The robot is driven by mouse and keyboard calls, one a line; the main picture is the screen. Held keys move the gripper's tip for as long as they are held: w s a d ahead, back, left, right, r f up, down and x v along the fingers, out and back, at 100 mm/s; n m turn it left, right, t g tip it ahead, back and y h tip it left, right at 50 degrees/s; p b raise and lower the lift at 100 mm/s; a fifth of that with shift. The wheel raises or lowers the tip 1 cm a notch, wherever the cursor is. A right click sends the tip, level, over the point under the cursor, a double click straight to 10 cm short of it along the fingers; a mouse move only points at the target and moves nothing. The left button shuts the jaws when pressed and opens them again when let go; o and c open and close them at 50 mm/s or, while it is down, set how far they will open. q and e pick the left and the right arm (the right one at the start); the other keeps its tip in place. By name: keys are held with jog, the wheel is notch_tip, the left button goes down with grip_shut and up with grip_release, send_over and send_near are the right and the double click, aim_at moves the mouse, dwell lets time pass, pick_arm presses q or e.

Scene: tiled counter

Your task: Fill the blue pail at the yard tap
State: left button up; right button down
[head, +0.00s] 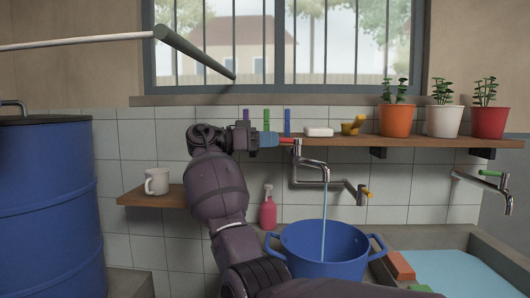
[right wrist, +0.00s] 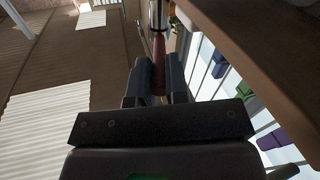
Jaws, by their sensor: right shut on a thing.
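The blue pail (head: 340,268) stands upright below the chrome tap (head: 312,171), with a handle on each side. A thin stream of water (head: 323,222) runs from the spout down into the pail. The water level inside is hidden. My right gripper (head: 285,140) is shut on the tap's red handle (head: 291,141) at shelf height. In the right wrist view the red handle (right wrist: 158,66) sits between the two fingers (right wrist: 160,82). My left gripper is not in view.
The wooden shelf (head: 420,143) behind my right gripper holds several potted plants and a white soap bar (head: 319,132). A pink spray bottle (head: 268,210) stands left of the pail. A blue barrel (head: 48,215) fills the left side. A mug (head: 157,181) sits on a lower shelf.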

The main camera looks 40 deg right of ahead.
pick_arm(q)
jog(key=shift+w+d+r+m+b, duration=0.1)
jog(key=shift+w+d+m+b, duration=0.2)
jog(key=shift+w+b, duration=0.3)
pick_arm(e)
jog(key=shift+w+d+m+g+y, duration=0.25)
jog(key=shift+w+m+g+y, duration=0.2)
jog(key=shift+m+g+y, duration=0.35)
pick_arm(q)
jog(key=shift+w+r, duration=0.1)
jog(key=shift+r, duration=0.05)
pick_arm(e)
jog(key=c, duration=1.1)
grip_release()
jog(key=shift+c, duration=0.2)
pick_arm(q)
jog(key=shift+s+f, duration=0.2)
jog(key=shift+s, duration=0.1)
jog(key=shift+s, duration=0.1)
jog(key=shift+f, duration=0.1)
